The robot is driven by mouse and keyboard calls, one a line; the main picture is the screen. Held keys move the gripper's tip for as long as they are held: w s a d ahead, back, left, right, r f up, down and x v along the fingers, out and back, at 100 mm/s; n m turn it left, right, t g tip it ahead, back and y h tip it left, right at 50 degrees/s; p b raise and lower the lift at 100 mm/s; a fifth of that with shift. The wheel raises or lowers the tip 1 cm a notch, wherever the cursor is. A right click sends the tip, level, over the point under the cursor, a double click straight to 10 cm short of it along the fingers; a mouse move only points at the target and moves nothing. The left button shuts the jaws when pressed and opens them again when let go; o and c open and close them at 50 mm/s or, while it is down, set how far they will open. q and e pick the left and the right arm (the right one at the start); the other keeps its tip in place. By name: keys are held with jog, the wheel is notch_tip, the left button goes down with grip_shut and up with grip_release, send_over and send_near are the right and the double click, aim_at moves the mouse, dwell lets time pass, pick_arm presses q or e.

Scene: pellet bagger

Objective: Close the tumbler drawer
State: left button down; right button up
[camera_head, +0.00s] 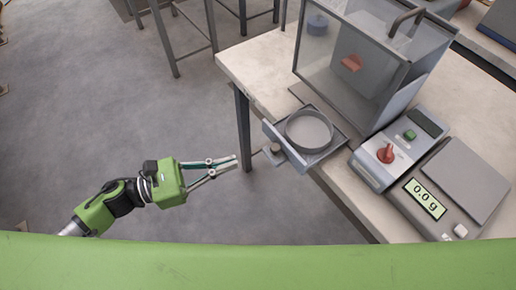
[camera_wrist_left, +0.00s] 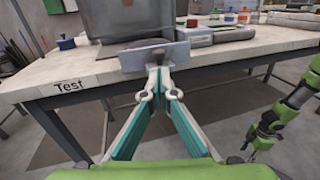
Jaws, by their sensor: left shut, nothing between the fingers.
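The tumbler drawer (camera_head: 285,147) is pulled out from the front of the clear-sided machine (camera_head: 352,65) and juts past the bench edge. It has a grey front plate with a small round knob, and a round grey pan (camera_head: 309,130) sits in it. In the left wrist view the drawer front (camera_wrist_left: 154,57) is straight ahead, beyond the fingertips. My left gripper (camera_head: 236,163) is shut and empty. It is left of the knob, apart from it by a small gap in the head view. A green arm, apparently my right, shows in the left wrist view; its gripper is unclear.
Right of the drawer stand a control box (camera_head: 385,152) with a red knob and green button, and a scale (camera_head: 430,197) reading 0.0 g. The bench edge and a leg (camera_head: 243,130) are near my left gripper.

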aim_at(310, 128)
pick_arm(q)
jog(key=p+x, duration=0.2)
jog(key=x, duration=0.5)
jog(key=shift+w+d+r, duration=0.1)
jog(key=shift+w+d, duration=0.05)
jog(key=shift+d+p, duration=0.25)
jog(key=shift+p, duration=0.05)
jog(key=shift+w+d, duration=0.1)
jog(key=w+d+b, duration=0.1)
jog(key=w+d, duration=0.2)
jog(key=d, duration=0.1)
jog(key=w+d+b, duration=0.2)
jog(key=w+d, duration=0.1)
jog(key=d, duration=0.2)
jog(key=w+d+b, duration=0.2)
jog(key=w+d, duration=0.1)
jog(key=d, duration=0.1)
jog(key=shift+w+d, duration=0.25)
jog(key=shift+w, duration=0.15)
jog(key=shift+a, duration=0.1)
